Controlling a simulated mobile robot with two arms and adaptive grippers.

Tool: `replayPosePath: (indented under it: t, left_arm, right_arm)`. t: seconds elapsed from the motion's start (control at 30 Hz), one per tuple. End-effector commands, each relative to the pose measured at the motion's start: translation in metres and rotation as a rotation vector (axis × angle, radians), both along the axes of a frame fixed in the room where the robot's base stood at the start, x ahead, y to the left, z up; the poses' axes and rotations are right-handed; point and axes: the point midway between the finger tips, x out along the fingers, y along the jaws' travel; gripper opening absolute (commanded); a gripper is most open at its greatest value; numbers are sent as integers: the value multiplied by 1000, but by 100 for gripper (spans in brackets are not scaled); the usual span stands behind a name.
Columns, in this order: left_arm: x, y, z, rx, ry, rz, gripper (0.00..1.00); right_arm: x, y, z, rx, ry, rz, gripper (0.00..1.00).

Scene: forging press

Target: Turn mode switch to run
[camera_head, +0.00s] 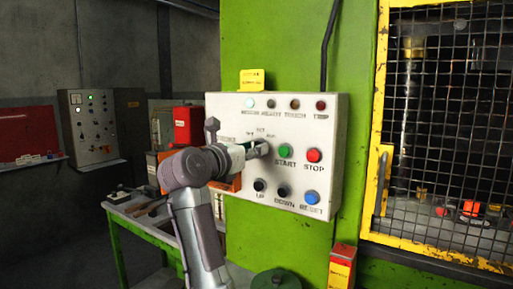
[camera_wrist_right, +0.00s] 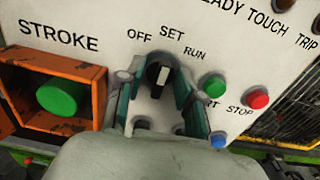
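The mode switch is a black knob (camera_wrist_right: 158,76) with a white mark, on the pale control panel (camera_head: 225,108). OFF, SET and RUN are printed around it. In the right wrist view the knob stands between the two green-padded fingers of my right gripper (camera_wrist_right: 158,98). The fingers are apart, one on each side, with gaps to the knob visible. Which label the mark points at I cannot tell for sure. In the head view my right gripper (camera_head: 256,149) is at the panel and hides most of the knob. My left gripper is not in view.
Close to the right of the switch are the green START button (camera_head: 285,151) and the red STOP button (camera_head: 314,155). An orange box with a green button (camera_wrist_right: 57,97) is at the left. A yellow-framed mesh guard (camera_head: 450,120) stands to the right.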

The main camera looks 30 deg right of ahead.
Motion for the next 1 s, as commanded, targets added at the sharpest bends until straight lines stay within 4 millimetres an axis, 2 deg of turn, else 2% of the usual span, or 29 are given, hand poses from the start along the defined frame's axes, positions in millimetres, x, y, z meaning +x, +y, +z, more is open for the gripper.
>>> replayPosePath:
  t: [0.2,0.27,0.43,0.77,1.0]
  left_arm:
    - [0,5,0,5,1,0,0]
    - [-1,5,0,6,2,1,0]
    - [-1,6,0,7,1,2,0]
    - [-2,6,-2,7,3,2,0]
    - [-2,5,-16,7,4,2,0]
  right_arm:
    - [0,0,0,0,0,0,36]
    - [0,0,0,0,0,0,28]
    - [0,0,0,-1,0,0,0]
    - [0,0,-1,5,-12,0,0]
    - [0,0,-3,42,-98,1,0]
